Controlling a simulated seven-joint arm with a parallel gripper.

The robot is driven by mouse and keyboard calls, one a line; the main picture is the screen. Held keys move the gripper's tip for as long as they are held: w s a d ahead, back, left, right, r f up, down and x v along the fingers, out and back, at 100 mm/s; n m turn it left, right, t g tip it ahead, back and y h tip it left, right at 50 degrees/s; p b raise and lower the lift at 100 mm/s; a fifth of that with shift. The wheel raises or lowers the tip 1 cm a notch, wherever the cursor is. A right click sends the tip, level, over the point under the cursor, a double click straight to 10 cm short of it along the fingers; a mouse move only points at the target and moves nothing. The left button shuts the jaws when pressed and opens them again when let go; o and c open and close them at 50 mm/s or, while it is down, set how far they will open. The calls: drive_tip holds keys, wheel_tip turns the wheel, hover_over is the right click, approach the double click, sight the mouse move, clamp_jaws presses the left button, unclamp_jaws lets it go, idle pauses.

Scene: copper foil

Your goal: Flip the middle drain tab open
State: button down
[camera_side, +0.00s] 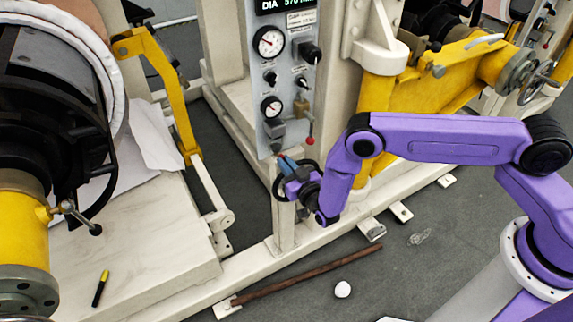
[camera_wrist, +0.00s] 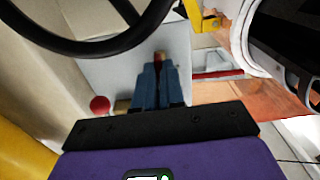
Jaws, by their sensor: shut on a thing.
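In the side view my gripper (camera_side: 284,160) is at the lower edge of the grey gauge panel (camera_side: 268,95). Its blue fingers are close together at the panel's bottom. In the wrist view the fingers of my gripper (camera_wrist: 158,66) are shut with their tips against the pale panel face. A small reddish tab (camera_wrist: 158,57) shows between the tips; the fingers hide most of it. I cannot tell whether it is the middle drain tab or how far it is turned. A red ball-ended lever (camera_side: 310,140) hangs just right of the gripper; its red ball shows left in the wrist view (camera_wrist: 100,104).
A black handwheel (camera_side: 276,188) is close beside my gripper, and its rim crosses the upper left of the wrist view (camera_wrist: 100,45). Pressure gauges (camera_side: 268,41) sit higher on the panel.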

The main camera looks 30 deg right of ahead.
drive_tip(key=c, duration=1.2)
unclamp_jaws()
drive_tip(key=shift+c, duration=0.2)
drive_tip(key=shift+s, duration=0.15)
drive_tip(key=s, duration=1.7)
drive_tip(key=shift+s, duration=0.15)
